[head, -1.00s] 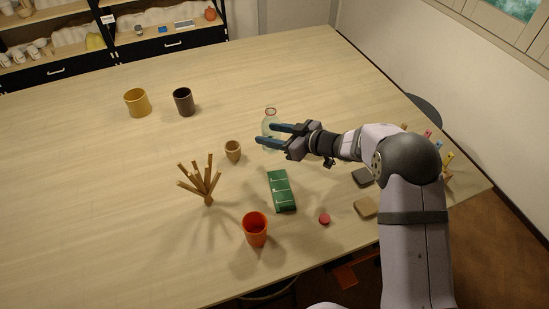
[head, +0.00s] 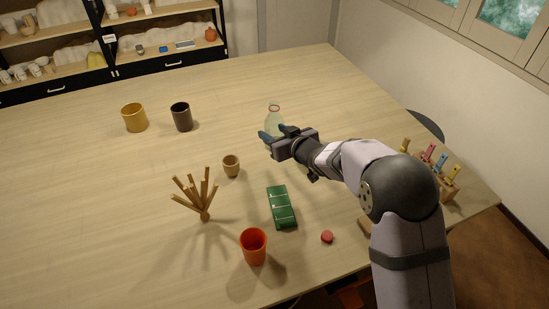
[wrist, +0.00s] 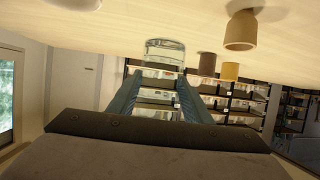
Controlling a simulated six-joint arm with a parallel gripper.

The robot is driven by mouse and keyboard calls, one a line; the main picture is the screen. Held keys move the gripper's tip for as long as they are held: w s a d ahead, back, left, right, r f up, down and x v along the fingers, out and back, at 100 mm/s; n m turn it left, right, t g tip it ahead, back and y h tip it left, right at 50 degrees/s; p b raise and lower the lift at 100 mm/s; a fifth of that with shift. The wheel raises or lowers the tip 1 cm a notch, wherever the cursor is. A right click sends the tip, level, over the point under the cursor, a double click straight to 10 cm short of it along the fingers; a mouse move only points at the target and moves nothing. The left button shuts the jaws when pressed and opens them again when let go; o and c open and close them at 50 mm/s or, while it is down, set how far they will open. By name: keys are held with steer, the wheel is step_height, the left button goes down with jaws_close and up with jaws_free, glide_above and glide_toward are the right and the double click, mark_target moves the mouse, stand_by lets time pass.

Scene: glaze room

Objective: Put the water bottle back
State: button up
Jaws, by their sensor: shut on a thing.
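The water bottle (head: 274,121) is clear, pale green glass with a reddish rim, and stands roughly upright right of the table's middle in the head view. My gripper (head: 271,140) is shut on it from the near side, and its dark blue fingers cover its lower part there. In the wrist view the bottle (wrist: 165,50) shows between the two fingers (wrist: 157,77), with the table at the top of the picture. I cannot tell whether its base touches the table.
A small wooden cup (head: 231,166) is left of the gripper. A dark mug (head: 181,117) and a yellow mug (head: 134,118) stand farther left. Nearer are a stick bundle (head: 203,200), a green box (head: 282,208), an orange cup (head: 253,247) and a red disc (head: 327,237). The far table is clear.

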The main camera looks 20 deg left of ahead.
steer(key=shift+f+p, duration=1.05)
steer(key=shift+f, duration=3.1)
steer(key=shift+f, duration=0.1)
steer(key=shift+f, duration=0.15)
steer(key=o, duration=1.2)
steer(key=shift+r, duration=0.25)
steer(key=b+v, duration=0.4)
steer(key=v, duration=0.8)
